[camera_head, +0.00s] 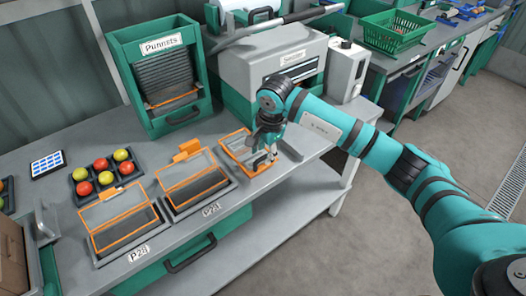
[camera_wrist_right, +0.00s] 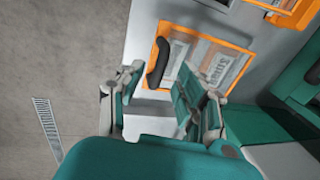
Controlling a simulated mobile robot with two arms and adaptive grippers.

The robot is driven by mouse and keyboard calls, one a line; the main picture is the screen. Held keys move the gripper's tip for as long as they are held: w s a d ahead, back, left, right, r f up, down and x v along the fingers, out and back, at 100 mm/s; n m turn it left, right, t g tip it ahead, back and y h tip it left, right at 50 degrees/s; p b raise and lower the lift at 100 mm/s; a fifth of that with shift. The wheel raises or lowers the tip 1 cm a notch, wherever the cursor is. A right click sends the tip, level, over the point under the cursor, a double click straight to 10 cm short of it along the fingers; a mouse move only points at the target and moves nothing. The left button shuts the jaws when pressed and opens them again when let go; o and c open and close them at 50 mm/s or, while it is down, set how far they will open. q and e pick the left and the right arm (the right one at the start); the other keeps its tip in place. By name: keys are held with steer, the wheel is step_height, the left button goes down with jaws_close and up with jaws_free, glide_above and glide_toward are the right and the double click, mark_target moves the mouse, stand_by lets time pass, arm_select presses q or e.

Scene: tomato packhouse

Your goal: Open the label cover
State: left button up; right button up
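The label cover (camera_head: 232,143) is a clear, orange-framed lid at the right end of the row on the bench. In the right wrist view the cover (camera_wrist_right: 247,58) appears closed, with printed labels (camera_wrist_right: 217,68) showing through it. Its dark curved handle (camera_wrist_right: 157,62) is at the edge nearer my gripper. My right gripper (camera_head: 268,152) is over the right side of the cover in the head view. In the right wrist view its two fingers (camera_wrist_right: 160,92) are apart, with the handle showing beyond the gap between them. I cannot tell whether they touch it. My left gripper is not in view.
Two orange-framed clear covers (camera_head: 112,207) (camera_head: 185,168) stand left of the label cover. A punnet rack (camera_head: 125,55) and a sealer (camera_head: 245,70) stand behind. Tomatoes in a black tray (camera_head: 84,172) and a tablet (camera_head: 47,163) are at left. The front bench edge is close.

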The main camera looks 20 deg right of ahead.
steer(key=shift+w+f, duration=0.1)
steer(key=shift+f, duration=0.7)
jaws_close()
